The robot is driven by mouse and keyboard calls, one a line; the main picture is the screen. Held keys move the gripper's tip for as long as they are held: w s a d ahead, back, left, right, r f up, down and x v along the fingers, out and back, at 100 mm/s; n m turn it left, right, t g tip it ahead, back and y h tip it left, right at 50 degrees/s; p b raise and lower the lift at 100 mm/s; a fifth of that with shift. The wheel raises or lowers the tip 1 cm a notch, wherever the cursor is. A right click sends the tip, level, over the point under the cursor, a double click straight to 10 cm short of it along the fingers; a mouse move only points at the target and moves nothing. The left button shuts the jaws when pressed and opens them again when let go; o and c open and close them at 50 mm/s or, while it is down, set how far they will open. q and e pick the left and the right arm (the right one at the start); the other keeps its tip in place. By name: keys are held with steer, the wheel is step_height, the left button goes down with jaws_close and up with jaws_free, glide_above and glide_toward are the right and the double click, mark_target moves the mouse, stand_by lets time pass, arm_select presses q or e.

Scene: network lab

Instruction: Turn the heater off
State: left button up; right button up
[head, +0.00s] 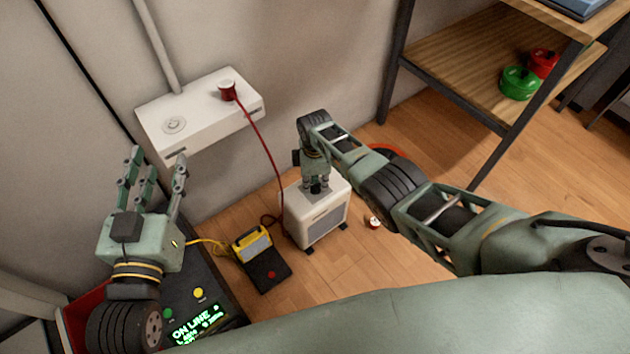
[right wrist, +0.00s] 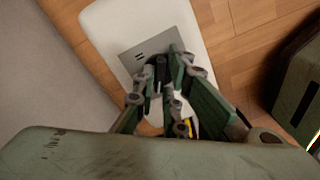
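The heater (head: 322,218) is a white box on the wooden floor, with a grey panel on its top and a slotted front. It also shows in the right wrist view (right wrist: 110,25), with the grey panel (right wrist: 138,53) beneath the fingers. My right gripper (head: 318,185) points down at the heater's top. In the right wrist view its fingers (right wrist: 163,70) stand around a small dark knob (right wrist: 160,68) on the panel. Whether they grip it or only surround it is unclear. My left gripper (head: 152,165) is open and empty at the left, fingers up, away from the heater.
A white wall box (head: 195,135) holds a red plug (head: 227,91), whose red cord runs down beside the heater. A yellow-and-black device (head: 258,256) stands left of the heater. A red-and-white item (head: 374,222) lies at its right. A wooden shelf (head: 450,85) stands at upper right.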

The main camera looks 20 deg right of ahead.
steer(key=o, duration=0.3)
step_height(320, 180, up, 12)
stand_by(0.8)
stand_by(0.4)
